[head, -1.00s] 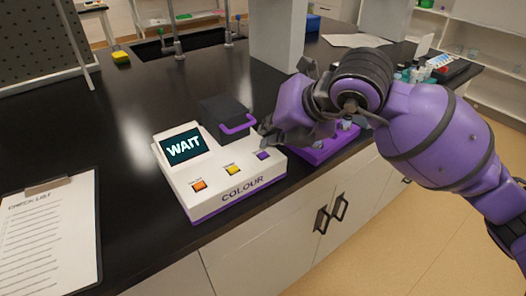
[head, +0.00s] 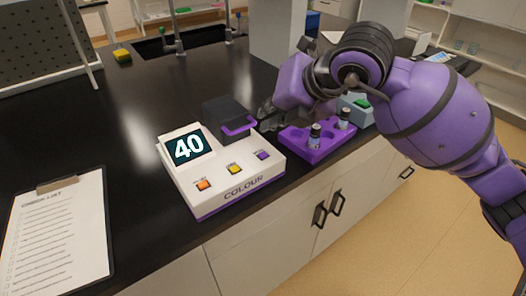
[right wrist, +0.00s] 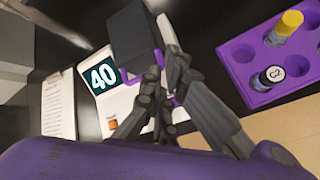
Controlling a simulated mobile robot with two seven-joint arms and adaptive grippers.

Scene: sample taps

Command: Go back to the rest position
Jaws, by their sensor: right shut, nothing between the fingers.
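My right gripper (head: 266,117) is shut and empty, above the counter just right of the colour meter's dark lid. The right wrist view shows its fingers (right wrist: 160,92) together in front of the meter. The white and purple colour meter (head: 222,184) reads 40 on its screen (head: 188,147). Its dark lid (head: 226,119) with a purple handle looks closed. Orange, yellow and purple buttons line its front. My left gripper is in neither view.
A purple rack (head: 318,152) right of the meter holds vials, one capped yellow (right wrist: 284,27) and one marked C2 (right wrist: 267,79). A clipboard (head: 58,238) lies at left. A sink with taps (head: 178,45) is behind. The counter's left middle is clear.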

